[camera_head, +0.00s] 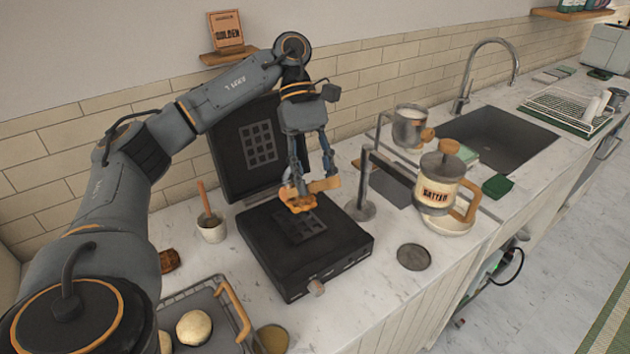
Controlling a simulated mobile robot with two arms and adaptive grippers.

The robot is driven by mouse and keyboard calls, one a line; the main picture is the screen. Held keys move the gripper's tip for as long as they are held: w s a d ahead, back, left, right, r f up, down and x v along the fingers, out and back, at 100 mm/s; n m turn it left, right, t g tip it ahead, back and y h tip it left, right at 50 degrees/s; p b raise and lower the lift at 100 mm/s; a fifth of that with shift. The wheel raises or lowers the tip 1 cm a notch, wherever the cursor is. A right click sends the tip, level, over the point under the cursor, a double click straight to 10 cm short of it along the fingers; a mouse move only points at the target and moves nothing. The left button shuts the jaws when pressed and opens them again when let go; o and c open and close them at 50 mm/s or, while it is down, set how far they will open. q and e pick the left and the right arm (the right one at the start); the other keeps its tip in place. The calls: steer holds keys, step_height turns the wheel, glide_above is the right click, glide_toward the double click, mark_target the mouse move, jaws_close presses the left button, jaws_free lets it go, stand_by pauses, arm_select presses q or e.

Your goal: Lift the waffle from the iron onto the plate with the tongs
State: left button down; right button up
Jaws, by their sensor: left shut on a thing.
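The waffle iron (340,252) stands open on the counter, its gridded lid (227,160) raised at the back. My left gripper (312,178) is above the iron's base, pointing down, shut on what looks like light wooden tongs (326,184). A golden-brown piece that looks like the waffle (300,204) is at the left end of the tongs, just over the back of the base. I cannot tell whether it still touches the iron. I cannot make out a clear empty plate; a dark round disc (413,257) lies right of the iron. My right gripper is not in view.
A "BATTER" pitcher (437,190) and a metal stand (361,209) are right of the iron. A cup with a wooden-handled tool (212,230) is at its left. A tray with round buns (194,328) is at front left. The sink (495,135) lies farther right.

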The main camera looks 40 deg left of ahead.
arm_select(q)
step_height(320, 180, up, 6)
steer(key=p, duration=0.3)
steer(key=shift+f, duration=0.25)
steer(key=w+d+f+n+t+y+b, duration=0.15)
steer(key=w+d+f+n+t, duration=0.5)
steer(key=n, duration=0.85)
steer(key=d+r+n+t+y+b, duration=0.1)
steer(key=d+r+n+t+y, duration=0.2)
steer(key=d+n, duration=0.4)
steer(key=shift+w+d+r+n+t+y, duration=0.15)
steer(key=shift+w+d+n+t+y, duration=0.15)
steer(key=shift+n+t+y, duration=0.7)
